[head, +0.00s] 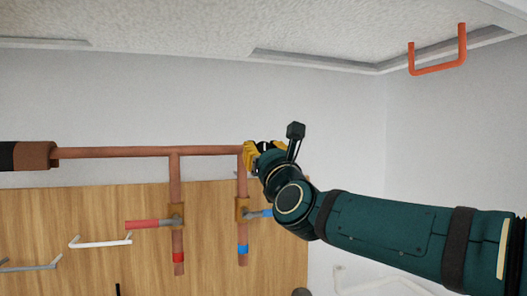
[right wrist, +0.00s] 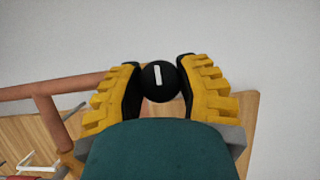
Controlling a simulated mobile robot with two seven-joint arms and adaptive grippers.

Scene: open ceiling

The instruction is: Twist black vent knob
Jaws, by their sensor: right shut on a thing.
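The black vent knob (right wrist: 159,82) is round with a white mark on its face, and the mark stands nearly upright, leaning slightly. It sits between the two yellow-padded fingers of my right gripper (right wrist: 160,77), which is shut on it from both sides. In the head view my right gripper (head: 264,147) is at the right end of the copper pipe, and it largely hides the knob there. My left gripper is not in view.
The copper pipe (head: 120,153) runs left from the gripper. Two branches drop from it, with a red-handled valve (head: 150,223) and a blue-handled valve (head: 243,209). A wooden panel (head: 210,195) stands behind. An orange handle (head: 437,69) hangs at upper right.

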